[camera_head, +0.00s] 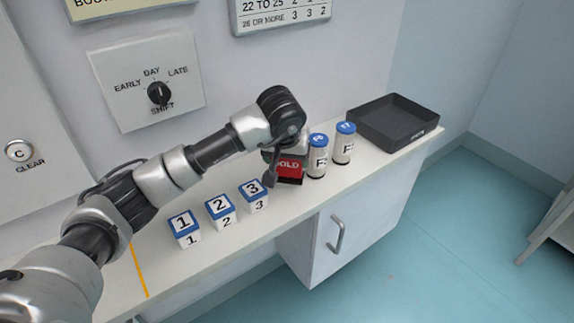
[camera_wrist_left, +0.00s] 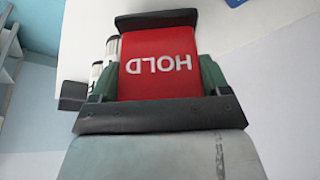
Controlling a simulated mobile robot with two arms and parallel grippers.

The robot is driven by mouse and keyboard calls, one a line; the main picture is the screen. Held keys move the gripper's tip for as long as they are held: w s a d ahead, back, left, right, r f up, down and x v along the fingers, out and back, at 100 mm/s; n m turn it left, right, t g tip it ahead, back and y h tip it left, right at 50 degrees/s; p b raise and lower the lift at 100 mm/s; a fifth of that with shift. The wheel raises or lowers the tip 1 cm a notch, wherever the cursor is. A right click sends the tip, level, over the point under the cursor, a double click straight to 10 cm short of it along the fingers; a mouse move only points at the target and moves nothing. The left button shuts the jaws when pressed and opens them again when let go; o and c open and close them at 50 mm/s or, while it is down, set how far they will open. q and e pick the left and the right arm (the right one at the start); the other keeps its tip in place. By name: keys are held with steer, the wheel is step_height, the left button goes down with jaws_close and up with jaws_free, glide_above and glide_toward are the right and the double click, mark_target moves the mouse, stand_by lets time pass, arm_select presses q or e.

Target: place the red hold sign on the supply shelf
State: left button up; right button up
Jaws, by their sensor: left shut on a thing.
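The red hold sign (camera_head: 289,168) is in my left gripper (camera_head: 284,158), beside the two blue-capped bottles and just right of the number 3 block. The gripper is shut on it. In the left wrist view the sign (camera_wrist_left: 160,68) sits between the two fingers, its white HOLD lettering upside down and a dark strip along its far edge. The white shelf (camera_head: 335,186) runs under it along the wall. Whether the sign touches the shelf is hard to tell. My right gripper is in neither view.
Blocks 1 (camera_head: 185,227), 2 (camera_head: 220,211) and 3 (camera_head: 254,195) stand left of the sign. Two bottles (camera_head: 317,158) (camera_head: 344,145) stand close on its right, then a black tray (camera_head: 393,133). A yellow line (camera_head: 139,270) crosses the shelf at left.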

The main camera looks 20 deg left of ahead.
mark_target(287, 166)
arm_select(q)
step_height(287, 166, down, 3)
steer(key=shift+f, duration=0.1)
steer(key=shift+f, duration=0.15)
steer(key=o, duration=0.9)
steer(key=shift+o, duration=0.2)
steer(key=shift+r, duration=0.2)
